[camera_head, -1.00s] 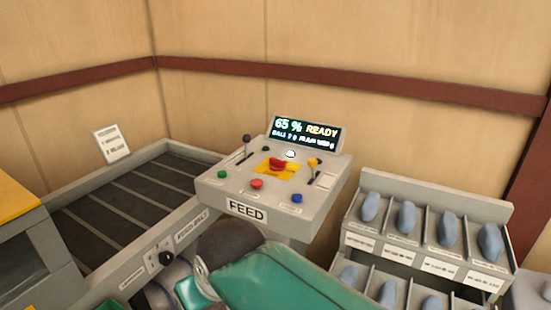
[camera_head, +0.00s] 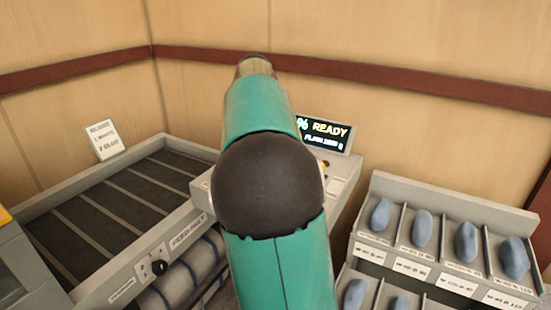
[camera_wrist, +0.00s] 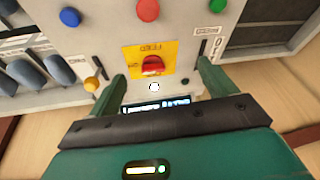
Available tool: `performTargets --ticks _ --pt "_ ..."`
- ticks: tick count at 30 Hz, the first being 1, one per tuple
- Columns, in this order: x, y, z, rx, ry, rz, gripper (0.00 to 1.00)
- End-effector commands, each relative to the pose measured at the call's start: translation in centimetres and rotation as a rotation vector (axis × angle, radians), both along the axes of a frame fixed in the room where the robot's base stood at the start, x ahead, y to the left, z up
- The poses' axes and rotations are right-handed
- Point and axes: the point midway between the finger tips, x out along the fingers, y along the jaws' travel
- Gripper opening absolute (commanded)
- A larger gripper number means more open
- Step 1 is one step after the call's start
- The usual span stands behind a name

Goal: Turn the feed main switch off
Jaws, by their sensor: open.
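The feed panel shows in the wrist view (camera_wrist: 118,30), seen upside down. A red rotary switch (camera_wrist: 152,66) sits on a yellow plate (camera_wrist: 140,48) with lettering that seems to read FEED; I take it as the feed main switch. Its setting is too small to read. My gripper (camera_wrist: 160,71) is open and empty, its two fingers on either side of the switch in the picture. I cannot tell how far above the panel they are. In the head view my arm hides the switch and most of the panel.
A display (camera_head: 326,133) reading READY stands at the panel's back. A bin rack (camera_head: 375,245) with blue-grey pillows stands right, a dark slatted bed (camera_head: 120,205) left.

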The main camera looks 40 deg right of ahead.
Motion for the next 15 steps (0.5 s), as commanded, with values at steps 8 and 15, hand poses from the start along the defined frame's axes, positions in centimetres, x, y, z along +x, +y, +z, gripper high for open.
performTargets --ticks 8,15 --pt "2.7 -6.8 -1.1 -0.091 0.058 -0.181 0.84" --pt "3.4 -8.1 -2.1 -0.106 0.068 -0.207 0.84"
